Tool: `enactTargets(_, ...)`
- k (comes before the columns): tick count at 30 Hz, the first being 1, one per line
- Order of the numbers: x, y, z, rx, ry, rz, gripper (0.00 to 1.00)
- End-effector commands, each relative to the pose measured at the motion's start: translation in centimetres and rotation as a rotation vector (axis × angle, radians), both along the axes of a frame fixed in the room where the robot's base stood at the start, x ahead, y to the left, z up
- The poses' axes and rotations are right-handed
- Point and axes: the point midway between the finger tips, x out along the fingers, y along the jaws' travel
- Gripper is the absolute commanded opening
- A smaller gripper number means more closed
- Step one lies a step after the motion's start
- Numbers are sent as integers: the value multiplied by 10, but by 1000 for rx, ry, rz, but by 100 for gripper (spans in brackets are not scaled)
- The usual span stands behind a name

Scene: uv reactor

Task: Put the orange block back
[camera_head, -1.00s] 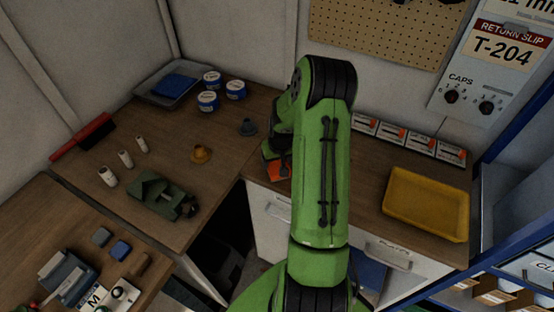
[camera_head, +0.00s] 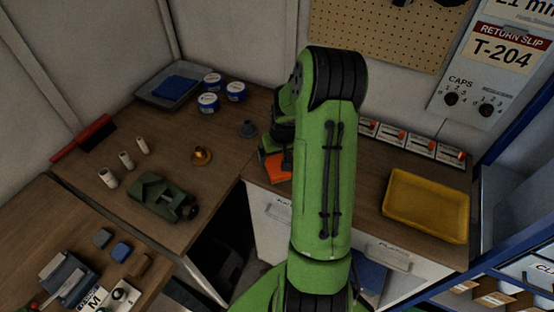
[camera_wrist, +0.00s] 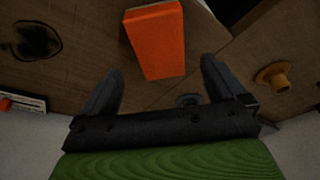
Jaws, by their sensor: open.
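The orange block (camera_head: 275,168) lies on the wooden counter near its inner corner, just left of my arm. In the wrist view the orange block (camera_wrist: 158,42) is beyond my fingers, its near end showing between the two tips. My gripper (camera_wrist: 162,66) is open, with nothing held between its fingers. In the head view my arm and wrist hide most of the gripper and part of the counter beside the block. A black ring-shaped mark (camera_wrist: 37,40) shows on the wood to the left in the wrist view.
A yellow tray (camera_head: 425,205) stands on the right counter, with several small boxes (camera_head: 421,146) along the wall. A brass-coloured knob-like piece (camera_head: 201,155) and a grey one (camera_head: 247,129) stand left of the block. A green vise (camera_head: 160,195) is farther left.

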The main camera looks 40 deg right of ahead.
Motion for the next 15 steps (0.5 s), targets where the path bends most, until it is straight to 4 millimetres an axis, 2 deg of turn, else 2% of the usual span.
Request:
enactTargets(1,-4,1,16,-5,-3,-1,97)
enactTargets(6,-13,6,53,-3,-2,-1,97)
enactTargets(11,-17,9,68,-2,0,4,97)
enactTargets(13,-16,20,81,-14,-2,23,97)
enactTargets(15,-16,44,105,-39,-8,64,97)
